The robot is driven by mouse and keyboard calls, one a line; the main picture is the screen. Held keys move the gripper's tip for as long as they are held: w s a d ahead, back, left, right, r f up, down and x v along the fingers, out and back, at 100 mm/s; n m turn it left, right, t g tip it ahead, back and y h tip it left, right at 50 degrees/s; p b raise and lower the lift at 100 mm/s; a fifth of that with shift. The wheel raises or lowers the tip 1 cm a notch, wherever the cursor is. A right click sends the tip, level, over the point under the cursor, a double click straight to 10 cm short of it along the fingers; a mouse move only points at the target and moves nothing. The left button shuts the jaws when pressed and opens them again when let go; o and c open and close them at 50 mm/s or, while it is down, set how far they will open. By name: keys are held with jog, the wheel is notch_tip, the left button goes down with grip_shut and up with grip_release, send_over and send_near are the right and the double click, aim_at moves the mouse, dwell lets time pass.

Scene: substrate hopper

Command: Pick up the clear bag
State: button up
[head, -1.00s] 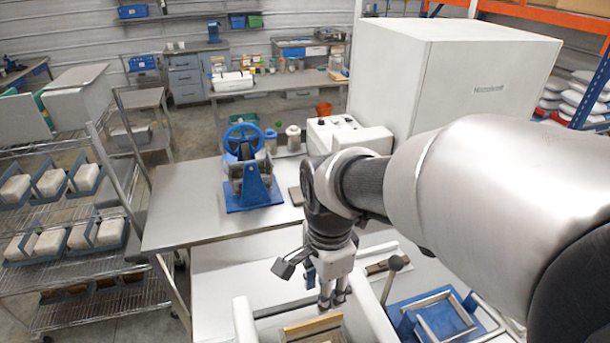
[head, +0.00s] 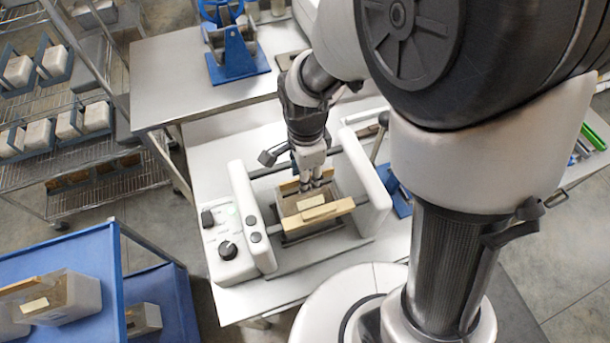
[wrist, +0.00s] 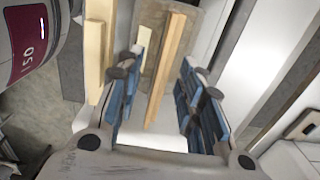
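The clear bag (head: 292,206), greyish and see-through with a pale label, sits in the white bench machine between two wooden bars (head: 325,212). Part of it is hidden by my gripper and the front bar. In the wrist view the bag (wrist: 154,65) shows as a dull beige surface beyond my fingers, next to the wooden bar (wrist: 165,70). My gripper (head: 313,184) points down over the machine, close above the bag. In the wrist view its blue-padded fingers (wrist: 165,95) are wide apart with nothing gripped. I cannot tell whether they touch the bag.
The machine's white left housing (head: 250,215) with knobs and its right housing (head: 362,180) stand close on either side. A blue cart (head: 75,262) at lower left carries more clear containers or bags. A blue press (head: 236,50) stands on the table behind.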

aim_at(306, 200)
notch_tip(306, 200, down, 5)
jog(key=shift+w+r+b, duration=0.15)
jog(key=shift+b, duration=0.25)
jog(key=shift+d, duration=0.1)
grip_shut()
jog(key=shift+w+r, duration=0.1)
dwell(0.3)
